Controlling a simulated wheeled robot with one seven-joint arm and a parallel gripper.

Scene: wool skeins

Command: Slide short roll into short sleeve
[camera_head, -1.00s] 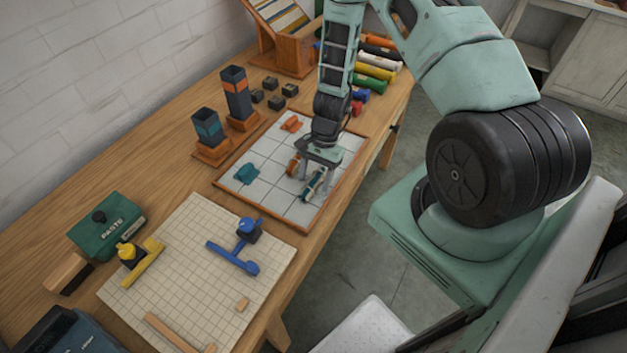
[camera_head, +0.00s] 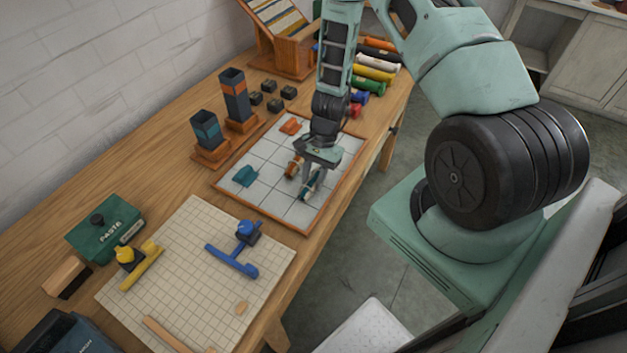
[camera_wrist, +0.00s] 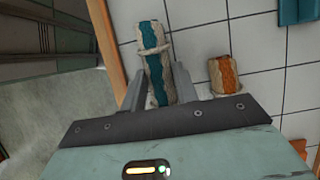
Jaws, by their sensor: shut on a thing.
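A cream knitted roll with a teal stripe (camera_wrist: 155,70) is between the fingers of my gripper (camera_wrist: 158,88), which is shut on it. It also shows in the head view (camera_head: 313,184), low over or on the white tiled tray; I cannot tell whether it touches. A cream roll with an orange stripe (camera_wrist: 223,74) lies beside it, apart from my gripper, and shows in the head view (camera_head: 294,167). The short dark square sleeve with a teal band (camera_head: 206,130) stands upright on a wooden base, left of the tray. My gripper hides part of both rolls.
A taller sleeve with an orange band (camera_head: 235,93) stands behind the short one. The tiled tray (camera_head: 265,160) has a raised wooden rim and holds a teal piece (camera_head: 245,175) and an orange piece (camera_head: 290,125). Small dark blocks (camera_head: 272,104) lie beyond the sleeves.

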